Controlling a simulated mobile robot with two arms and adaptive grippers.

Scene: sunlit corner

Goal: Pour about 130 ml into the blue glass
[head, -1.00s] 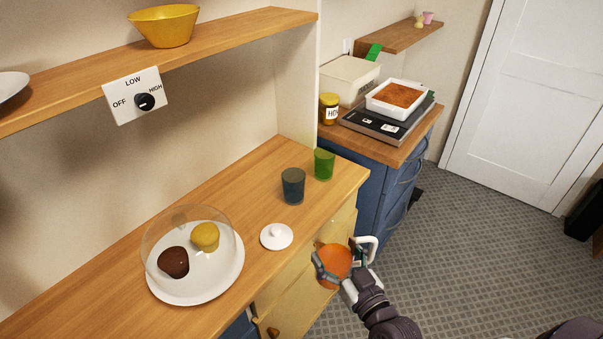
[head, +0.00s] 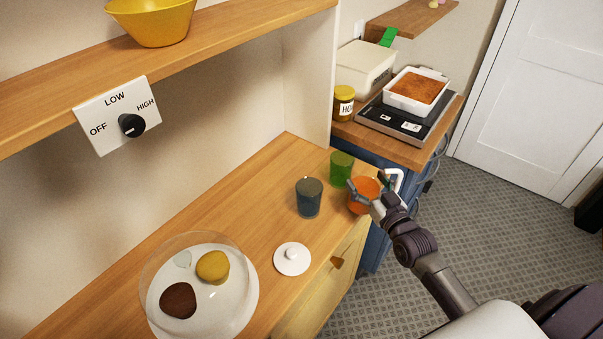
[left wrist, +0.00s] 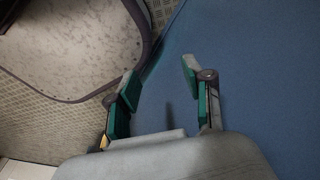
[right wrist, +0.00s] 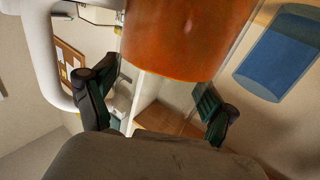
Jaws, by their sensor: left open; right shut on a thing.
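The blue glass (head: 308,198) stands upright on the wooden counter; it also shows in the right wrist view (right wrist: 278,55). My right gripper (head: 372,196) is shut on an orange jug (head: 361,195) with a white handle, just right of the blue glass and apart from it. The jug fills the upper middle of the right wrist view (right wrist: 185,38). It looks about upright; its contents cannot be made out. My left gripper (left wrist: 165,88) is open and empty in the left wrist view, and out of the head view.
A green glass (head: 341,168) stands close behind the jug. A white lid (head: 292,259) lies in front of the blue glass. A domed plate (head: 236,308) with two cakes is at front left. A shelf (head: 235,45) overhangs the back. A scale (head: 398,122) bears a dish.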

